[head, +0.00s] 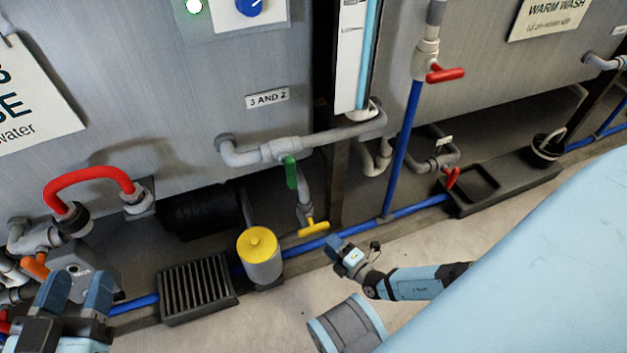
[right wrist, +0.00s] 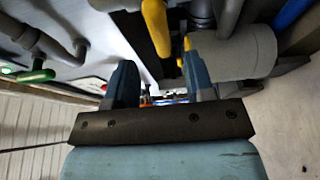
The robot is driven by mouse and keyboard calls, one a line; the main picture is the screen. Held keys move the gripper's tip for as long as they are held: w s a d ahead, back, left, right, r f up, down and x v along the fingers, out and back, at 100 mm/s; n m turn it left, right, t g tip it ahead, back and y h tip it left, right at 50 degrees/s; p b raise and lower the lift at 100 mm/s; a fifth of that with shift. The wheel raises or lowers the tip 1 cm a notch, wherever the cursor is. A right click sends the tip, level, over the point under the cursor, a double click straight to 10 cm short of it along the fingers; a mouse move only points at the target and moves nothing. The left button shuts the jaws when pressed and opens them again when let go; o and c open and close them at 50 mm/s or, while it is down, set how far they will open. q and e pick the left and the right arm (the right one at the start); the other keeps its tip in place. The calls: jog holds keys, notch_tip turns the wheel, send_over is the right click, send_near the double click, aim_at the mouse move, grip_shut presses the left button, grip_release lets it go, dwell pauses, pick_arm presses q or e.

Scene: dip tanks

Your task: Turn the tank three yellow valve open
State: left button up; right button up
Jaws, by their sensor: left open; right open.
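The yellow valve handle (head: 313,227) sits low on a grey pipe below the green-handled valve (head: 290,172), by the "3 AND 2" label. Its bar lies roughly crosswise to that pipe. My right gripper (head: 345,254) is open and empty, just right of and below the yellow handle, apart from it. In the right wrist view the yellow handle (right wrist: 157,27) shows beyond the two open fingers (right wrist: 160,80), with nothing between them. My left gripper (head: 77,292) is open at the lower left, away from the yellow valve.
A yellow-lidded canister (head: 262,262) stands left of the yellow valve, with a black grate (head: 197,288) beside it. A blue pipe (head: 405,211) runs low along the tanks. Red-handled valves (head: 445,74) are to the right; a red hose (head: 90,175) is at left.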

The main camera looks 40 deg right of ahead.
aim_at(317, 232)
pick_arm(q)
jog(key=shift+w+a+r+m+t+b, duration=0.1)
jog(key=shift+w+a+m+t+b, duration=0.25)
jog(key=shift+m+b, duration=0.35)
pick_arm(e)
jog(key=w, duration=0.5)
jog(key=w+a, duration=0.1)
jog(key=w, duration=0.1)
jog(key=shift+w+a, duration=0.1)
jog(key=shift+w, duration=0.2)
pick_arm(q)
jog(key=shift+d, duration=0.1)
pick_arm(e)
grip_shut()
